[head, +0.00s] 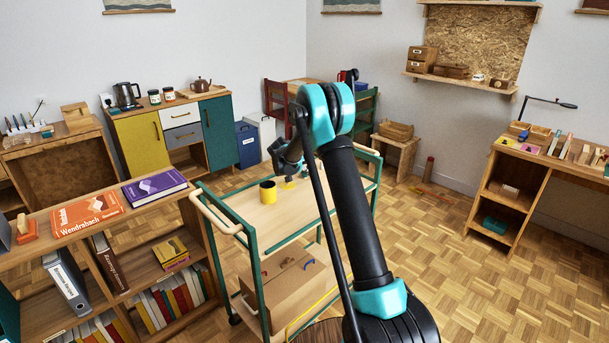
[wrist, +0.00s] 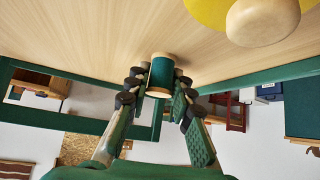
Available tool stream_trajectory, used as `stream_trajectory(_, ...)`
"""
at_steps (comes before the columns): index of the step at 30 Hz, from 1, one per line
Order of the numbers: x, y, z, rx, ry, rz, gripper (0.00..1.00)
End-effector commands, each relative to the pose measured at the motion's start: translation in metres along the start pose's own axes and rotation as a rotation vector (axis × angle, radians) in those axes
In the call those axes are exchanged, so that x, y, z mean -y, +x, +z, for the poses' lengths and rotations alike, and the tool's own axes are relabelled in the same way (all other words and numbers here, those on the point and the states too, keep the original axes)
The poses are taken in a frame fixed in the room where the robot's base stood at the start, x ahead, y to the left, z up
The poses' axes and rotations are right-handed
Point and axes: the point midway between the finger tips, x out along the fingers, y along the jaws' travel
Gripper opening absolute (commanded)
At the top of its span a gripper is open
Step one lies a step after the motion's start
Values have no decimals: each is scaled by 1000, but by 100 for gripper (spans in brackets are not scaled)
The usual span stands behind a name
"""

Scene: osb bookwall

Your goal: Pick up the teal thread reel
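The teal thread reel (wrist: 161,77) has pale wooden ends and shows in the middle of the wrist view. It is upright at the cart's wooden top (wrist: 90,35); I see no clear gap under it. My gripper (wrist: 161,82) has one finger on each side of the reel, with both fingertips close against its sides. The gripper looks shut on the reel. In the head view my gripper (head: 287,172) is low over the green-framed cart (head: 258,222), and I cannot clearly make out the reel there.
A cardboard box (head: 285,285) is on the cart's lower shelf. A bookcase (head: 140,235) stands left of the cart. Open floor (head: 450,265) lies to the right.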

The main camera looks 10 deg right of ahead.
Motion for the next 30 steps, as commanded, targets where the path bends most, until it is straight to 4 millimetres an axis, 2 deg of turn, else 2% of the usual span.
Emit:
stream_trajectory(3,0,0,0,0,0,0,5)
stream_trajectory(11,0,-1,-1,0,0,0,4)
stream_trajectory(17,0,-10,-9,0,0,0,4)
stream_trajectory(23,0,-34,-34,0,0,0,4)
stream_trajectory(30,0,-82,-81,0,0,0,4)
